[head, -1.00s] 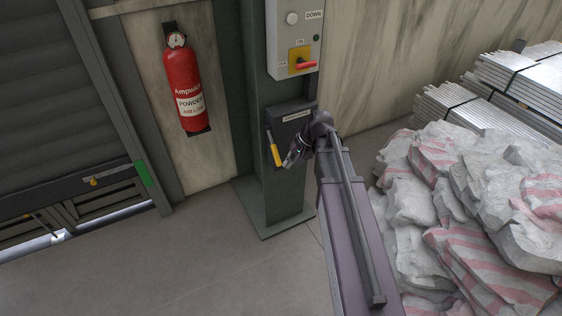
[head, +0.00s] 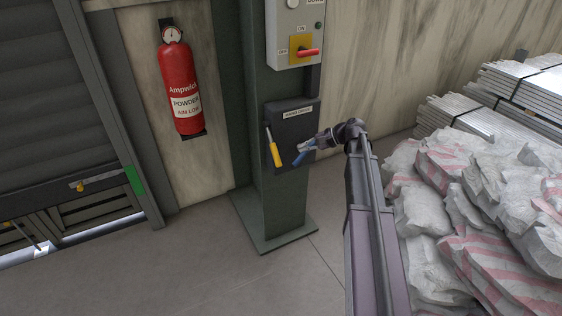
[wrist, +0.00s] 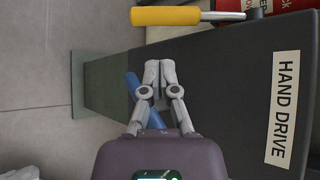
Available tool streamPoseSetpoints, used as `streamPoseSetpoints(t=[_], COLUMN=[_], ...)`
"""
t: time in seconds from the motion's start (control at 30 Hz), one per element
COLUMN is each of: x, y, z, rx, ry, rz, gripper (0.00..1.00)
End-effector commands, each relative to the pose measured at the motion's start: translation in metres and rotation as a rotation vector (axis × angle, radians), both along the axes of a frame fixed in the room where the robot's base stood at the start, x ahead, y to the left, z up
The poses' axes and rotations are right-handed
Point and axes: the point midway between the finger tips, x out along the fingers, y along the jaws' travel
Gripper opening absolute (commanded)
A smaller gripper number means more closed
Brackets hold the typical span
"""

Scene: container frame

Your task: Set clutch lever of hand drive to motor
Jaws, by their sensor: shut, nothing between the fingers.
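The dark hand drive box (head: 293,112) is on the green post and carries a HAND DRIVE label (wrist: 283,105). A lever with a yellow handle (head: 274,153) hangs on its left; it also shows at the top of the wrist view (wrist: 165,16). A blue handle (head: 301,156) slants down beside my gripper (head: 317,143). In the wrist view my gripper (wrist: 160,72) has its fingertips together, empty, and the fingers hide part of the blue handle (wrist: 133,86). I cannot tell whether they touch it. No motor marking is readable.
Above is a grey control box (head: 285,22) with a red switch (head: 308,52). A fire extinguisher (head: 180,90) hangs to the left. White sacks (head: 470,205) and stacked metal profiles (head: 470,120) lie to the right. The floor in front of the post is clear.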

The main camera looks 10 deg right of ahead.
Motion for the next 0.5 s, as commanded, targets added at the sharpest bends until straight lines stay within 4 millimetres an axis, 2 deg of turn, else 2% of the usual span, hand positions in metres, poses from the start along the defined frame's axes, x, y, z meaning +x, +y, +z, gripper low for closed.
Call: streamPoseSetpoints(t=[0.03,0.2,0.5], x=[0.0041,0.0080,0.0080], y=[-0.0049,-0.0103,-0.0106], z=[-0.0047,-0.0040,-0.0028], rx=[0.015,0.043,0.047], ry=[0.001,0.002,0.002], rz=[-0.009,-0.025,-0.027], gripper=[0.00,0.00,0.00])
